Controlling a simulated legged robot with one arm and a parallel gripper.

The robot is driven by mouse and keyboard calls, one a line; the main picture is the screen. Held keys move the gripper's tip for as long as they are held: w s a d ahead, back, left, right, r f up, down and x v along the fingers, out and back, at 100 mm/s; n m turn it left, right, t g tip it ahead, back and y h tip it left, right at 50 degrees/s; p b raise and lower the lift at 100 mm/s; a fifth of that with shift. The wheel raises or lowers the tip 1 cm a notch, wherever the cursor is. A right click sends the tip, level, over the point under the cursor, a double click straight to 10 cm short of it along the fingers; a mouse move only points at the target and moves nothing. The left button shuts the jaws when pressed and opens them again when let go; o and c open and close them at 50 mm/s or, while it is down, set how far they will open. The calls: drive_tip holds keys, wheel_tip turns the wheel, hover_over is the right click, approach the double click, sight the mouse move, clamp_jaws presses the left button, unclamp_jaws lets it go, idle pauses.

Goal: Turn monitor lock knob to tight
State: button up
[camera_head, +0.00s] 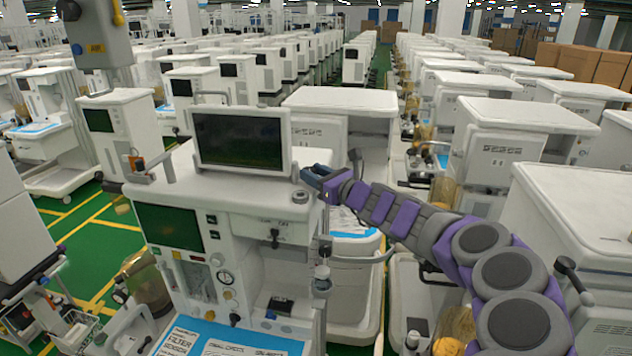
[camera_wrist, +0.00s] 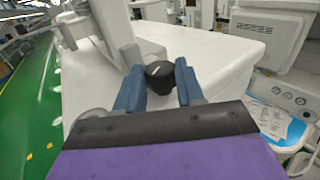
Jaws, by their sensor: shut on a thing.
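The monitor (camera_head: 241,139) stands on top of the white cart (camera_head: 232,190), its dark screen facing the head camera. My gripper (camera_head: 306,174) is at the right edge of the monitor, above the cart top. In the wrist view, the black lock knob (camera_wrist: 160,76) with a pale mark on it sits between the two blue fingers of my gripper (camera_wrist: 159,84). My gripper is shut on the knob. In the head view the knob is hidden behind the fingers. I cannot tell from the mark how tight the knob is.
A round grey disc (camera_head: 300,196) lies on the cart top below my gripper. Another white cart (camera_head: 340,100) stands close behind. Rows of carts fill the hall, with green aisles between.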

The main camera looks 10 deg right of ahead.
drive_tip(key=shift+a+m+t+h+b, duration=0.1)
drive_tip(key=shift+m+t+h+b, duration=0.5)
drive_tip(key=shift+h+b, duration=0.35)
drive_tip(key=o, duration=1)
drive_tip(key=shift+o, duration=0.2)
